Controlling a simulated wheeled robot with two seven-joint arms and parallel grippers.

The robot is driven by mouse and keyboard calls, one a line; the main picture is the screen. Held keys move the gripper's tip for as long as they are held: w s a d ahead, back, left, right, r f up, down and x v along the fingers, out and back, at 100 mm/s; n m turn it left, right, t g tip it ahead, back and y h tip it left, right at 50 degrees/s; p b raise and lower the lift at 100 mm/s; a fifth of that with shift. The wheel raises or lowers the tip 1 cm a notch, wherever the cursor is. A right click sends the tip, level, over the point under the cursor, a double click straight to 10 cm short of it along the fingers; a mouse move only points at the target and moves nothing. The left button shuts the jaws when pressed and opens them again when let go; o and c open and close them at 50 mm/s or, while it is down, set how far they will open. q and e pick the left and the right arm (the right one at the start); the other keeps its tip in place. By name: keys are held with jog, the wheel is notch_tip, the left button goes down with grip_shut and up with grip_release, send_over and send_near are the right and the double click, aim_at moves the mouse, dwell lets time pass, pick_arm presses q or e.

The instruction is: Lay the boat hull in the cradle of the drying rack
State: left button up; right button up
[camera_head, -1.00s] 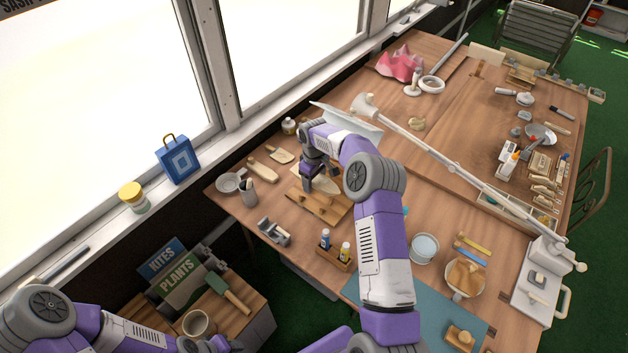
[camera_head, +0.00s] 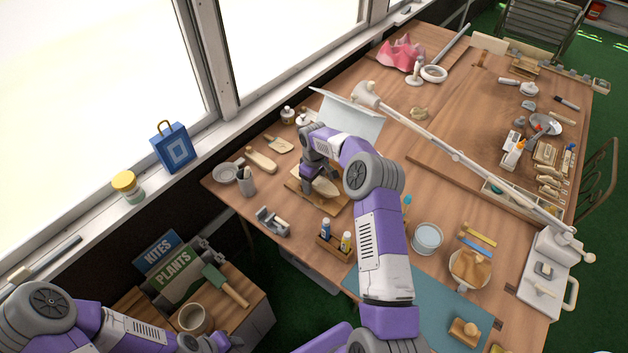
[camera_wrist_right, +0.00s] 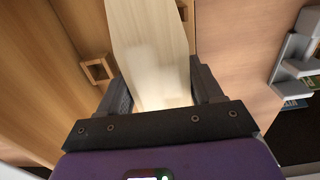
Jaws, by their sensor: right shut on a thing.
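The boat hull is a pale wooden piece with a pointed end (camera_head: 327,187). My right gripper (camera_head: 308,186) is shut on it, and in the right wrist view the hull (camera_wrist_right: 150,50) lies between both fingers. The hull is over the drying rack (camera_head: 335,207), a light wooden base on the table's near left part. In the right wrist view a small square wooden part (camera_wrist_right: 98,69) shows left of the hull. I cannot tell whether the hull touches the cradle, which the gripper and hull partly hide. My left gripper (camera_head: 212,344) is only partly seen at the bottom edge.
A bottle caddy (camera_head: 335,246) and a grey tape-dispenser-like holder (camera_head: 272,221) stand in front of the rack. A white lamp arm (camera_head: 455,155) crosses the table to the right.

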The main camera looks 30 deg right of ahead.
jog(key=shift+f+b, duration=0.4)
jog(key=shift+f, duration=0.15)
dwell(0.6)
jog(key=o, duration=1.1)
jog(key=shift+o, duration=0.7)
jog(key=shift+r+p, duration=2.1)
jog(key=shift+r, duration=1.4)
